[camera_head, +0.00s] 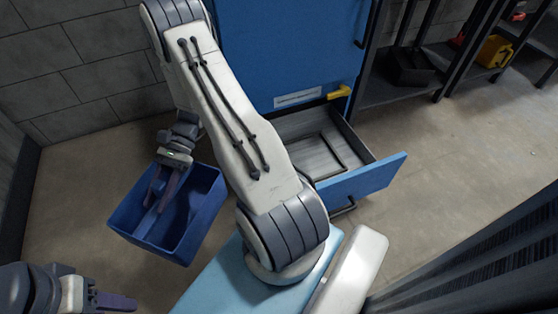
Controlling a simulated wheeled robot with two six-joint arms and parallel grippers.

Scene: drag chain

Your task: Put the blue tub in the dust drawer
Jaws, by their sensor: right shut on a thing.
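The blue tub (198,222) is at the left, open side up, and looks slightly tilted. My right gripper (157,206) reaches down into it and is shut on it; which part of the tub lies between the fingers is hard to see. The dust drawer (376,179) is pulled out at the bottom of the blue cabinet, its grey inside (312,157) partly hidden by my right arm. The tub is left of the drawer and apart from it. My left gripper (118,302) is at the bottom left corner, away from the tub; its opening is unclear.
The blue cabinet (290,45) stands at the back centre, with a yellow handle (340,91) above the drawer. Dark shelves (445,60) stand at the back right. A dark ribbed surface (490,262) fills the lower right. Bare floor (460,150) lies right of the drawer.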

